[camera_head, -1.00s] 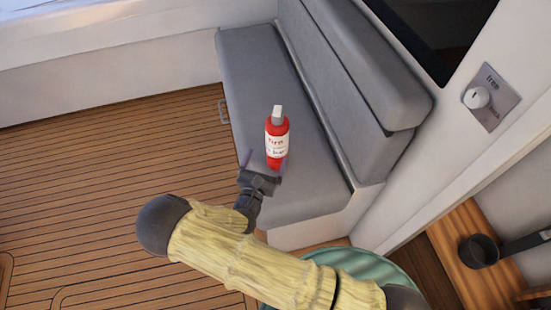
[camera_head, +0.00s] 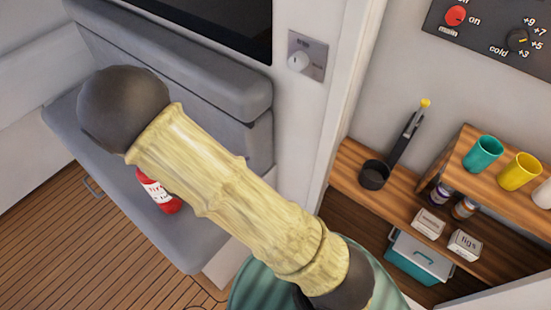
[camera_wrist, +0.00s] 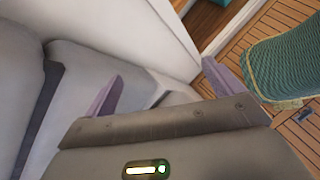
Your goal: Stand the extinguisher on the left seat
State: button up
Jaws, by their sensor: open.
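The red extinguisher (camera_head: 158,192) with a white label is on the grey seat (camera_head: 190,245) in the head view. My arm covers its top, and its lower part leans a little in the picture. In the wrist view my gripper (camera_wrist: 163,72) is open, with nothing between its two purple fingers. The grey cushions (camera_wrist: 90,70) show beyond and to the left of the fingers. The extinguisher is not visible in the wrist view. In the head view my arm hides the gripper.
A green ribbed pouf (camera_wrist: 290,70) stands on the plank floor (camera_wrist: 290,125). A wooden shelf (camera_head: 345,180) at the right holds a black pan (camera_head: 375,174), with cups, jars and boxes nearby. A wall knob panel (camera_head: 305,55) is beside the seat.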

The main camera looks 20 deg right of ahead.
jog(key=s+d+r+m+y, duration=0.2)
jog(key=d+r+m+y, duration=0.1)
jog(key=r+m, duration=0.3)
jog(key=s+d+r+m+y, duration=0.3)
jog(key=r+m+y, duration=0.3)
jog(key=m, duration=0.3)
jog(key=shift+s+d+r+m+y, duration=0.15)
jog(key=shift+s+d+m+y, duration=0.15)
jog(key=shift+d+m, duration=0.1)
